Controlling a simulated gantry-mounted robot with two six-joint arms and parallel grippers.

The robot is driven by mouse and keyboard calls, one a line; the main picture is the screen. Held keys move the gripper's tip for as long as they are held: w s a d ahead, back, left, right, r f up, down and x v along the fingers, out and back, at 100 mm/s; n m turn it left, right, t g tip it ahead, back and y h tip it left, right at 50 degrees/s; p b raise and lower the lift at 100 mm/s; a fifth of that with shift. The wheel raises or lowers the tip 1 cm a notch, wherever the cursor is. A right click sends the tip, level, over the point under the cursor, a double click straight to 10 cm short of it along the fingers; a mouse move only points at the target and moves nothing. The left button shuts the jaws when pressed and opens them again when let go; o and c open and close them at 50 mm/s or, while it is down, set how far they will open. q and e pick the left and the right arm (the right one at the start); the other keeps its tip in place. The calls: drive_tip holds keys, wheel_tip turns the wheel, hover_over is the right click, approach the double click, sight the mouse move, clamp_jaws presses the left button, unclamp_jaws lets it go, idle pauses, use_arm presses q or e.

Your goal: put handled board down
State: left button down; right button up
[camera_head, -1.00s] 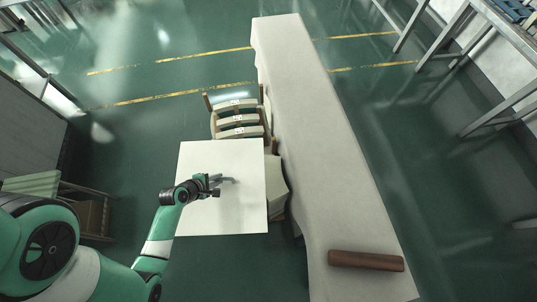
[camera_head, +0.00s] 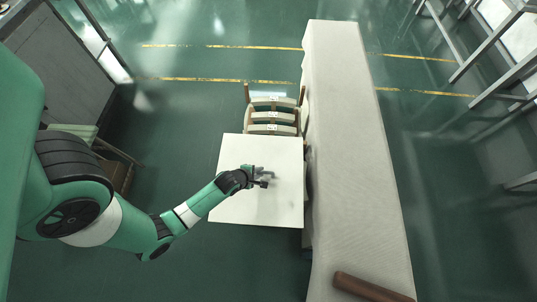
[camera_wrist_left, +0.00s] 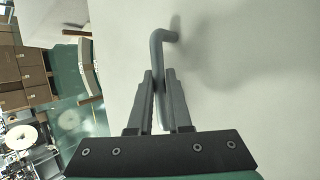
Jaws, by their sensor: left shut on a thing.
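The handled board is a flat white square (camera_head: 235,205) with a bent grey handle (camera_head: 266,173) standing up from its top face. It lies level in the middle of the head view, beside the long bench. My left gripper (camera_head: 258,178) is shut on the handle, above the board's face. In the left wrist view my left gripper's fingers (camera_wrist_left: 160,88) close around the handle's grey bar (camera_wrist_left: 157,48), and the pale board (camera_wrist_left: 260,80) fills the right side. What lies under the board is hidden. My right gripper is not in view.
A long pale cloth-covered bench (camera_head: 350,130) runs just right of the board. A brown roller (camera_head: 368,287) lies at its near end. Wooden frames with pale curved slats (camera_head: 272,117) stand beyond the board's far edge. Open green floor (camera_head: 190,120) lies to the left.

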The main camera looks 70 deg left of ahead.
sight(267, 176)
use_arm(q)
drive_tip(key=w+f, duration=0.1)
drive_tip(key=w+f+b, duration=0.1)
drive_tip(key=f, duration=0.1)
drive_tip(key=shift+w+d+f, duration=0.2)
drive_tip(key=shift+d+f, duration=0.05)
drive_tip(key=shift+d, duration=0.15)
drive_tip(key=shift+w+f, duration=0.15)
drive_tip(key=shift+w, duration=0.1)
drive_tip(key=f+b, duration=0.2)
drive_tip(key=f, duration=0.1)
drive_tip(key=shift+w+d+f+b, duration=0.2)
drive_tip(key=shift+w+b, duration=0.15)
drive_tip(key=shift+w, duration=0.05)
drive_tip(key=shift+f, duration=0.3)
drive_tip(key=shift+s, duration=0.1)
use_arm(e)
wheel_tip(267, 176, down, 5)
use_arm(q)
drive_tip(key=shift+f, duration=0.1)
drive_tip(key=c, duration=0.8)
unclamp_jaws()
drive_tip(key=shift+c, duration=0.2)
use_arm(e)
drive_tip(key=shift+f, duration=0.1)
